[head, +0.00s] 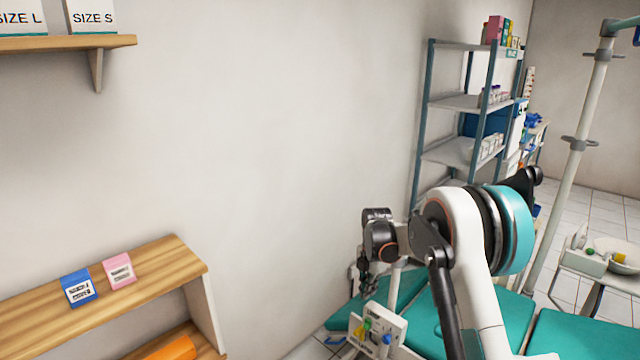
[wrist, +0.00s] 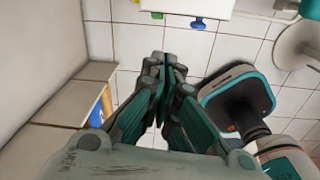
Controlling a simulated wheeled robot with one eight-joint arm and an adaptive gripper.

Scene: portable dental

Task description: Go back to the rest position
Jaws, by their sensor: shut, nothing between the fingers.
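My gripper (wrist: 170,72) is shut and empty in the wrist view, its two fingers meeting above the tiled floor. In the head view my gripper (head: 368,284) hangs pointing down from my folded arm, in front of the white wall. It is small and dark there, and holds nothing that I can see. The arm stands at the right of the head view, over the teal dental chair (head: 432,325).
A wooden shelf (head: 150,262) with a blue box (head: 79,288) and a pink box (head: 119,271) stands at the left. A white holder with coloured handles (head: 378,335) is close below my gripper. A metal rack (head: 450,152) and a pole (head: 572,160) stand behind.

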